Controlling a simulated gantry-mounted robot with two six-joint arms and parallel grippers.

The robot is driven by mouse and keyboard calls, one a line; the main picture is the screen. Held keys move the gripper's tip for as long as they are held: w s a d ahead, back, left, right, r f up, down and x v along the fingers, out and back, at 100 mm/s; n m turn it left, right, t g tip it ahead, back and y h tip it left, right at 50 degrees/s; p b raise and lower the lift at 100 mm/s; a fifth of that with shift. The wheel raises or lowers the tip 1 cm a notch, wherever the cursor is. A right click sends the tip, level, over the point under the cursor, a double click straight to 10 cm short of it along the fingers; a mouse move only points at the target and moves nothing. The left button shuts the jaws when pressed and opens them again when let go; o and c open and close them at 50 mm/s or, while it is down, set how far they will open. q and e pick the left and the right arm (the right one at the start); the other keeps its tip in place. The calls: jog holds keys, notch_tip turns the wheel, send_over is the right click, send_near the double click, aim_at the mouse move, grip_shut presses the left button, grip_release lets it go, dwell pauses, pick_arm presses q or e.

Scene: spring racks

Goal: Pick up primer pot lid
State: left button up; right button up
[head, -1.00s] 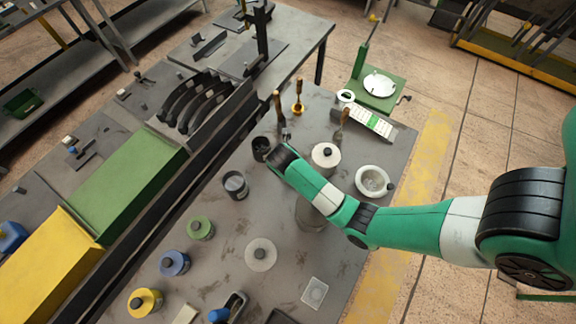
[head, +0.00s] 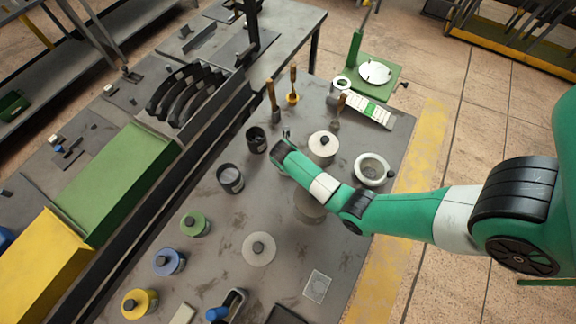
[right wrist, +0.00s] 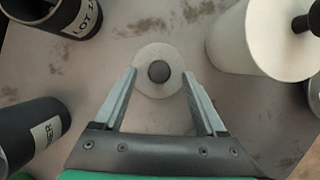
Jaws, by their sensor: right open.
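The lid, a pale flat disc with a dark round knob (right wrist: 158,71), lies on the table in the right wrist view. My right gripper (right wrist: 157,80) is open, with one finger on each side of the knob and nothing gripped. In the head view my right gripper (head: 284,140) points down between the dark pots and the white pot, and its arm hides this lid. A black pot with a label ending in "MER" (right wrist: 30,135) stands at the lower left of the wrist view; it looks like the open dark pot (head: 231,180). My left gripper is not in view.
Another dark pot (right wrist: 55,18) and a white lidded pot (right wrist: 255,40) stand close on either side. A larger pale disc with a knob (head: 259,249) lies nearer. Green, blue and yellow-lidded pots line the left.

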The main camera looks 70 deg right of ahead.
jog(key=shift+x, duration=0.9)
grip_shut()
jog(key=shift+r, duration=0.15)
